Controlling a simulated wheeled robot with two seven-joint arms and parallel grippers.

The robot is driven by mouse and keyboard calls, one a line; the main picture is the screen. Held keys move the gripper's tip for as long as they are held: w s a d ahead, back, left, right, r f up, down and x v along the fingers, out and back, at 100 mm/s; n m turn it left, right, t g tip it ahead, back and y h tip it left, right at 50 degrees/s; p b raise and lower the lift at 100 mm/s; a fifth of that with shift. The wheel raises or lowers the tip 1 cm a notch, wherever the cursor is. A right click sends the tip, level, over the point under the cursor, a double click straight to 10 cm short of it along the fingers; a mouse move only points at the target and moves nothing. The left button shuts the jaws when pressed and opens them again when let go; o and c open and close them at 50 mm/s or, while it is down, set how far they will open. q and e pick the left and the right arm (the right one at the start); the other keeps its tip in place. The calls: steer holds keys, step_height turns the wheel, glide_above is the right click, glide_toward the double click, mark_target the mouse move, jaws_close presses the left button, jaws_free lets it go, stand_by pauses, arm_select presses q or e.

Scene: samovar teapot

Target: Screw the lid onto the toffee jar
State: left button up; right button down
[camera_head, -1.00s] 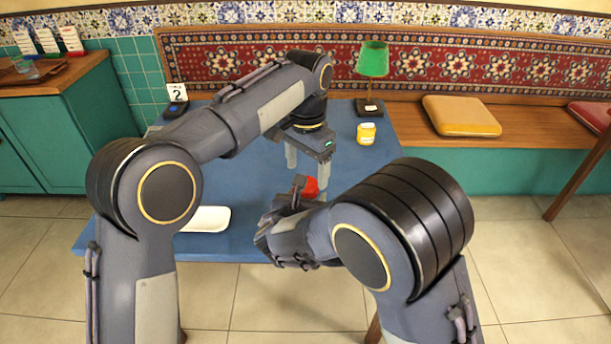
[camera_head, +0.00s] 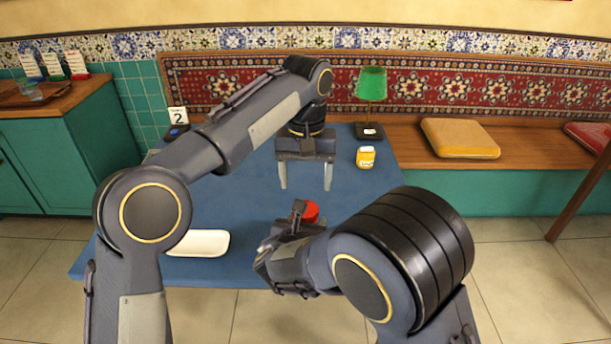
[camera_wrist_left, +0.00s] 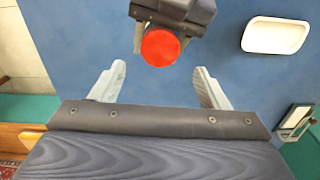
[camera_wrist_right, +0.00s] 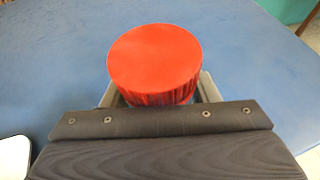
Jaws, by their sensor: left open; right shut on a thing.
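The red ribbed lid (camera_head: 311,211) shows from above at my right gripper (camera_head: 299,212), near the middle front of the blue table. In the right wrist view the lid (camera_wrist_right: 157,60) stands up between the two fingers. The jar under it is almost wholly hidden, so I cannot tell how the lid sits. My right gripper is shut on the toffee jar. My left gripper (camera_head: 305,181) is open and empty, fingers down, behind and above the lid. In the left wrist view the lid (camera_wrist_left: 160,47) lies ahead of and between the open fingers, apart from both.
A white tray (camera_head: 198,243) lies at the table's front left. A yellow labelled jar (camera_head: 365,157) and a green-shaded lamp (camera_head: 371,90) stand at the right and back right. The table's left middle is clear.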

arm_select(q)
steer(key=shift+r+n, duration=0.1)
steer(key=shift+n, duration=0.3)
steer(key=shift+f, duration=4)
steer(key=c, duration=1)
steer(key=m, duration=0.6)
steer(key=shift+m, duration=0.4)
